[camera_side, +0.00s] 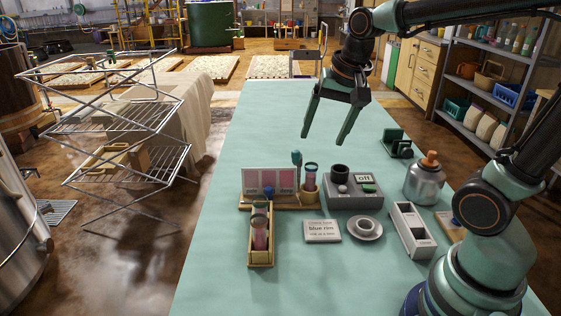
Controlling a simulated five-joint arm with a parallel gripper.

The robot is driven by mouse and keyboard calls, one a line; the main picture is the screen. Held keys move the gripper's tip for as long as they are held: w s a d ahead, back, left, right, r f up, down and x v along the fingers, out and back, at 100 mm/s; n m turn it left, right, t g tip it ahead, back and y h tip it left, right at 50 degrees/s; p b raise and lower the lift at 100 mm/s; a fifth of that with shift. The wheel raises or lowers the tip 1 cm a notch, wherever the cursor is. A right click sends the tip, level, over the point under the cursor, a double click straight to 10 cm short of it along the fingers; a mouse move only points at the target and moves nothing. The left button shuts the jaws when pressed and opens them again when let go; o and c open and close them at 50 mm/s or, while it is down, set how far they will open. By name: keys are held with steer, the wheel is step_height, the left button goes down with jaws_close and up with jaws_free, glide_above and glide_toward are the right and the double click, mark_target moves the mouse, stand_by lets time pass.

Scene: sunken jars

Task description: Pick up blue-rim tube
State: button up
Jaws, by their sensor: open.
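My gripper (324,140) is open and empty, fingers pointing down, well above the far half of the table. A tube with pinkish contents (310,178) stands upright in a small wooden holder below it; its rim looks bluish, but is too small to be sure. Another tube with pink contents (260,233) stands in a wooden box rack (261,264) nearer the camera; its rim looks dark grey-green. A small blue round thing (268,192) shows behind that tube; I cannot tell what it is. A card (322,231) reads "blue rim".
A panel with pink squares (255,180) stands behind the rack. The table's far half (270,115) is clear.

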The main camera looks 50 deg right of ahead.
steer(key=w+d+f+m+g, duration=0.25)
steer(key=w+d+m, duration=0.3)
steer(key=m, duration=0.45)
steer(key=m+g, duration=0.1)
steer(key=m, duration=0.8)
glide_above(313, 165)
step_height(313, 165, down, 6)
steer(key=shift+w+d+r, duration=0.1)
steer(key=shift+r, duration=0.15)
steer(key=shift+f, duration=0.25)
step_height(313, 165, down, 12)
steer(key=shift+r, duration=0.15)
steer(key=shift+c, duration=0.2)
jaws_close()
steer(key=shift+r, duration=0.3)
